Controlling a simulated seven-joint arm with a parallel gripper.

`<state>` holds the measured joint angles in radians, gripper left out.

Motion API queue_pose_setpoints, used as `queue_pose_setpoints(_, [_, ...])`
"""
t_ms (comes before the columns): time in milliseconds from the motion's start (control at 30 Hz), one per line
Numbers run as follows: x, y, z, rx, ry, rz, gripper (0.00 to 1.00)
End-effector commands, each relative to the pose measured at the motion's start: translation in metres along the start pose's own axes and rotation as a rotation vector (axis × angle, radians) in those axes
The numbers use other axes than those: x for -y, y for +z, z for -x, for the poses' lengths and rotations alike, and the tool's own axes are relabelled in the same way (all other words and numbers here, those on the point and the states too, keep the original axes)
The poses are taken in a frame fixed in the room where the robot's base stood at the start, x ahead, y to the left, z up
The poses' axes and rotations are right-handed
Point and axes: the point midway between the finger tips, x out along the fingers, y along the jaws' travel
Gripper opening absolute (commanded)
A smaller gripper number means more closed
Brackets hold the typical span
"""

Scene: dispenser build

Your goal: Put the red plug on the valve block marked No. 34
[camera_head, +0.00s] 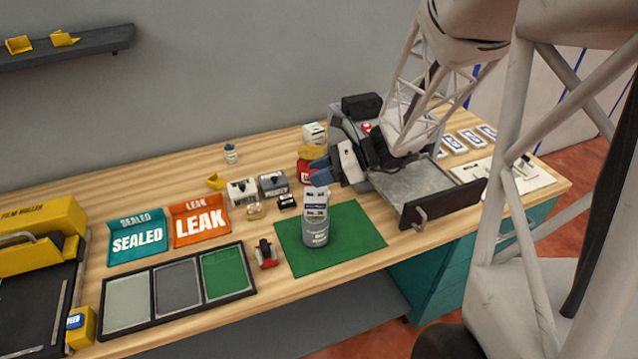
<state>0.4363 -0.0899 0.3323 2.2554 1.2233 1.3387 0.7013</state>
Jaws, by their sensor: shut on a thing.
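My gripper (318,168), with blue fingertips, is over the green mat (360,232). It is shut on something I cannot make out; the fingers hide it. Directly under the fingertips is a white block (316,197) with dark print, on top of a grey labelled bottle (315,234) standing upright on the mat. I cannot read a No. 34 anywhere. I cannot pick out the red plug for certain. A small red and black piece (265,254) lies left of the mat.
A white box (242,192), a grey box (273,185) and a red jar with a yellow lid (306,152) stand behind the mat. SEALED (138,238) and LEAK (201,222) trays and a three-part tray (178,283) are at left. A machine with a metal plate (408,185) is at right.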

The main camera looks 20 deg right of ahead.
Motion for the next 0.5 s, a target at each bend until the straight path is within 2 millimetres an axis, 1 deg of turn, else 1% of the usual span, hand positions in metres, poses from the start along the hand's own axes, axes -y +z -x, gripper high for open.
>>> queue_pose_setpoints(300, [0.001,-0.026,-0.011,0.001,0.0,-0.002,0.13])
queue_pose_setpoints(500, [0.002,-0.031,-0.013,0.0,-0.001,0.0,0.13])
